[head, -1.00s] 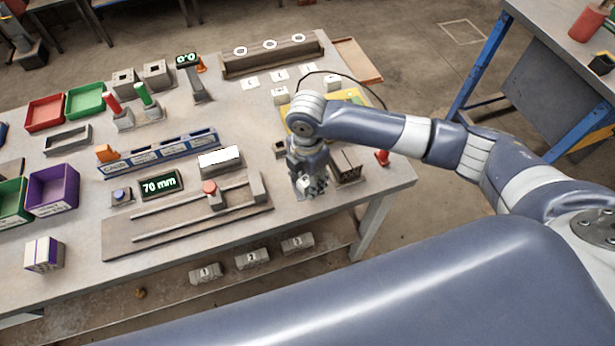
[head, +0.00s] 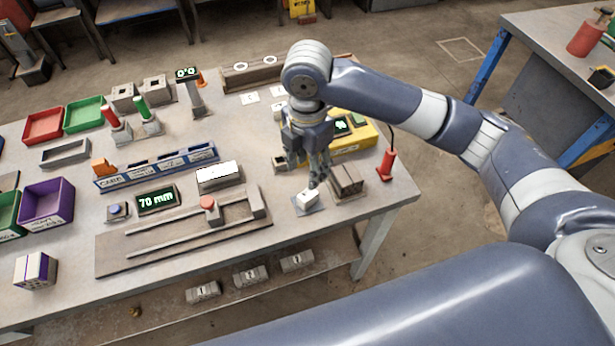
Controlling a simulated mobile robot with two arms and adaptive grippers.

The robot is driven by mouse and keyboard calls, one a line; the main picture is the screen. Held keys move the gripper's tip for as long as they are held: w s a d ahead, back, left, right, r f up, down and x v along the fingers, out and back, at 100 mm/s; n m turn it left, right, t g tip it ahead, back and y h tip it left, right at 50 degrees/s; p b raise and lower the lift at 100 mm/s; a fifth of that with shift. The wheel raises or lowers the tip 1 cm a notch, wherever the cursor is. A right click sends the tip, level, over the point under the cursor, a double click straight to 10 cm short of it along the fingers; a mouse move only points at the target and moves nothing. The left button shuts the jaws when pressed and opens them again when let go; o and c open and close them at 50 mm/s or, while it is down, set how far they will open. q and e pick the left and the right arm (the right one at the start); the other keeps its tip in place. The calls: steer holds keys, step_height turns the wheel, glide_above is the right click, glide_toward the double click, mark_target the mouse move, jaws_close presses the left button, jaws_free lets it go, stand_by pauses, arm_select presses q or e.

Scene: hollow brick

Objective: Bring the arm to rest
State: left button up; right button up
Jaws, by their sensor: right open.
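My right arm comes in from the right and reaches over the workbench (head: 75,245). My right gripper (head: 314,178) points down and is open, a little above a small white block (head: 306,198) with a dark mark. The block lies on a grey pad near the bench's right end, and the fingertips look clear of it. My left gripper is not in view.
A grey-brown slotted block (head: 347,181) stands close to the right of the gripper. A rail fixture (head: 180,229) lies to the left. Floor space is free right of the bench.

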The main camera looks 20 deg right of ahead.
steer(key=shift+r, duration=0.3)
